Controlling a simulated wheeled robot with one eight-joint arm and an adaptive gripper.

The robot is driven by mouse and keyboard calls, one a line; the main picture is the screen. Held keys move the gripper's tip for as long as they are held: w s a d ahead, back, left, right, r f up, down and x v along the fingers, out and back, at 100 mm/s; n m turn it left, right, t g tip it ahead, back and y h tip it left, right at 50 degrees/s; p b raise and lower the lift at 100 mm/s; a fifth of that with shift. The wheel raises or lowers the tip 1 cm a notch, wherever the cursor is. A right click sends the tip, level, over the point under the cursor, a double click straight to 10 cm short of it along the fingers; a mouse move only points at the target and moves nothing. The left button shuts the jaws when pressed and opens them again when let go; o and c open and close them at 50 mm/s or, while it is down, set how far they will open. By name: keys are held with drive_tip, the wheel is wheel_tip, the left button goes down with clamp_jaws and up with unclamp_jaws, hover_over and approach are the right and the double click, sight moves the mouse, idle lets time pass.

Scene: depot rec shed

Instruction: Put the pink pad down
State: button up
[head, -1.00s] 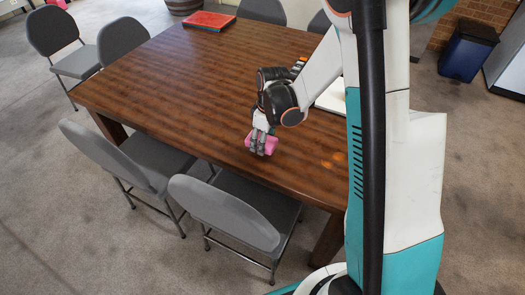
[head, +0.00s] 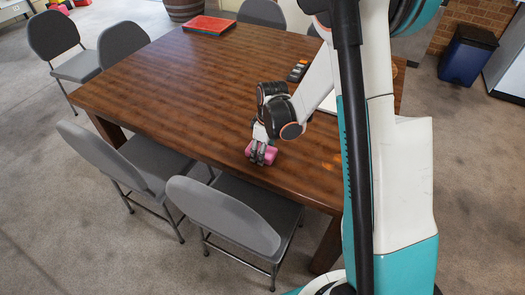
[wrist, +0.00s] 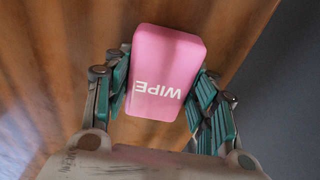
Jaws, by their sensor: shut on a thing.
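The pink pad (wrist: 165,70) is a small rounded block with the word "WIPE" in white on it. It fills the space between the fingers of my gripper (wrist: 160,98) in the wrist view, and the fingers are shut on its two sides. In the head view the pad (head: 271,154) shows at the fingertips of my gripper (head: 262,150), low over the front edge area of the brown wooden table (head: 180,90). I cannot tell whether the pad touches the tabletop.
A red folder-like item (head: 209,25) lies at the table's far end. A dark object with coloured buttons (head: 298,71) and a white flat item (head: 328,102) lie behind my arm. Grey chairs (head: 222,212) line the front edge. The table's middle and left are clear.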

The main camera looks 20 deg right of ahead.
drive_tip(key=shift+s+f, duration=0.2)
drive_tip(key=shift+f, duration=0.3)
drive_tip(key=shift+c, duration=0.2)
drive_tip(key=o, duration=1.2)
drive_tip(key=shift+f, duration=0.1)
drive_tip(key=shift+w, duration=0.15)
drive_tip(key=shift+r, duration=0.2)
drive_tip(key=s+r+m+t+p, duration=0.1)
drive_tip(key=s+r+m+p, duration=0.2)
drive_tip(key=r, duration=1)
drive_tip(key=s+r+m+t+p, duration=0.1)
drive_tip(key=s+r+t+p, duration=0.15)
drive_tip(key=s+r, duration=0.7)
drive_tip(key=shift+s+a+r+m+t+h, duration=0.15)
drive_tip(key=shift+s+r+m+t, duration=0.3)
drive_tip(key=shift+s+r+m, duration=0.7)
drive_tip(key=shift+s+d+r+m+t+h, duration=0.15)
drive_tip(key=shift+s+r+m+t, duration=0.35)
drive_tip(key=shift+s+r, duration=1.2)
drive_tip(key=shift+s+a+r+m+t+h, duration=0.15)
drive_tip(key=shift+s+r+m+t, duration=0.25)
drive_tip(key=shift+s+r+m, duration=0.75)
